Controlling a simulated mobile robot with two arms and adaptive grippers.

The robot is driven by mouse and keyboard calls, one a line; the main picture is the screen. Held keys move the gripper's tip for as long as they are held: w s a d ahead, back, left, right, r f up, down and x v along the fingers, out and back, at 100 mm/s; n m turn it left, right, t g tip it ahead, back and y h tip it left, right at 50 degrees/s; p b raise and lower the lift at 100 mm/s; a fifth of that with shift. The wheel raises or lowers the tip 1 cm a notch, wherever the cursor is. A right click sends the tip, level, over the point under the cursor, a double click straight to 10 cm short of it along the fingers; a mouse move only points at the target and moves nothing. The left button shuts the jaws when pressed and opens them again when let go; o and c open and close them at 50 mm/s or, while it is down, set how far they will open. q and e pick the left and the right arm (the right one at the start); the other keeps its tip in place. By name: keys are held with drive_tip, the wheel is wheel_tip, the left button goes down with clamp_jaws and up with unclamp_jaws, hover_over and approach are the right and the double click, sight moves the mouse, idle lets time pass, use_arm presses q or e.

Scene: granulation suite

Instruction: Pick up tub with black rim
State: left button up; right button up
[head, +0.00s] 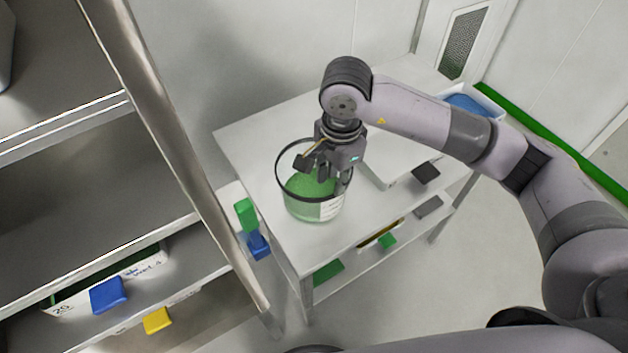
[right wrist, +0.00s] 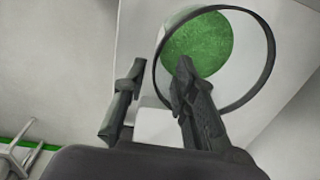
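The tub with black rim (head: 302,206) stands upright on the white table in the head view. It is clear, holds green material and has a white label on its side. In the right wrist view its black rim (right wrist: 270,58) and green contents (right wrist: 200,45) show at the upper right. My right gripper (head: 312,168) is over the tub's near wall area; in the right wrist view its fingers (right wrist: 158,85) are apart, one over the tub's opening and one outside the rim. No contact with the wall can be made out. My left gripper is not in view.
A metal shelf rack (head: 165,130) stands close at the left, with bins and coloured tabs. The table's left end is clear.

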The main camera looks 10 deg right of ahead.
sight(332, 206)
wheel_tip(332, 206, down, 4)
drive_tip(key=shift+w+a+r+p, duration=0.1)
drive_tip(key=shift+w+a+p, duration=0.05)
drive_tip(key=shift+p, duration=0.25)
drive_tip(key=shift+f, duration=0.45)
drive_tip(key=f+p, duration=0.2)
drive_tip(key=f, duration=0.1)
drive_tip(key=shift+w+d+f, duration=0.2)
drive_tip(key=shift+d+f, duration=0.05)
drive_tip(key=shift+d, duration=0.15)
drive_tip(key=shift+f, duration=0.6)
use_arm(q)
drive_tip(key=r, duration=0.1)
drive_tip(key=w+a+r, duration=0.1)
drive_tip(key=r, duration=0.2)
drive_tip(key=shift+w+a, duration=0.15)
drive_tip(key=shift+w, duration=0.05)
use_arm(e)
drive_tip(key=shift+c, duration=0.6)
clamp_jaws()
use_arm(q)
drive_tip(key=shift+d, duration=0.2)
